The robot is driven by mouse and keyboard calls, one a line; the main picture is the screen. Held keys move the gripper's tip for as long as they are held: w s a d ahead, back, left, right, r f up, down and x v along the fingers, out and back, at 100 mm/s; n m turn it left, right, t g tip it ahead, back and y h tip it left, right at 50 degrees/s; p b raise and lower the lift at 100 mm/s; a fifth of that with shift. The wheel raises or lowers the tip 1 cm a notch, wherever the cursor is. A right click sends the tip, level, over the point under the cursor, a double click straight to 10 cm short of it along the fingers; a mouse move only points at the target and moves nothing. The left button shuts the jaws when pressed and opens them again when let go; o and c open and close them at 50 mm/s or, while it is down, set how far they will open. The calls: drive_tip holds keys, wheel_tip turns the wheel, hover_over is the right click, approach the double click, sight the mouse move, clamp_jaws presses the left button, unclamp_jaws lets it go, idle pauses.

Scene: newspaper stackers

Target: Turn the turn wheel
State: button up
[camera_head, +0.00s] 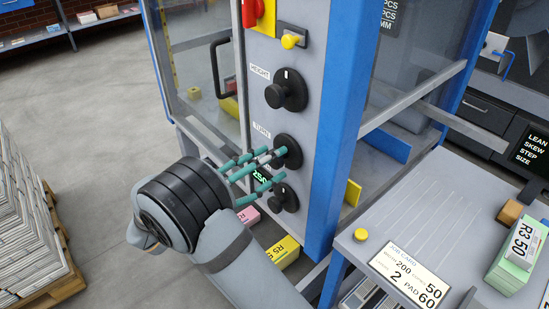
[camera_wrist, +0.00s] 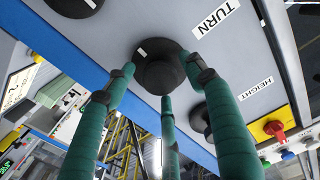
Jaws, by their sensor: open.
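The turn wheel (camera_head: 289,151) is a round black knob with a white index mark, beside the TURN label on the grey panel. In the wrist view the turn wheel (camera_wrist: 160,66) is almost centred, just beyond my fingertips. My gripper (camera_head: 266,168) has teal fingers and is open in front of the panel. In the wrist view my gripper (camera_wrist: 163,84) has its fingers spread around the wheel's outline. I cannot tell whether any finger touches the wheel. Fingers partly cover the wheel's left side in the head view.
The height wheel (camera_head: 287,90) sits above the turn wheel, and another black wheel (camera_head: 284,197) sits close below. A red-yellow switch (camera_head: 255,14) and yellow button (camera_head: 290,41) are higher up. A blue post (camera_head: 345,120) borders the panel on the right. Open floor lies left.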

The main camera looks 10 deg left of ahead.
drive_tip(key=shift+x, duration=0.8)
drive_tip(key=shift+c, duration=1.4)
drive_tip(key=c, duration=0.8)
drive_tip(key=shift+c, duration=0.2)
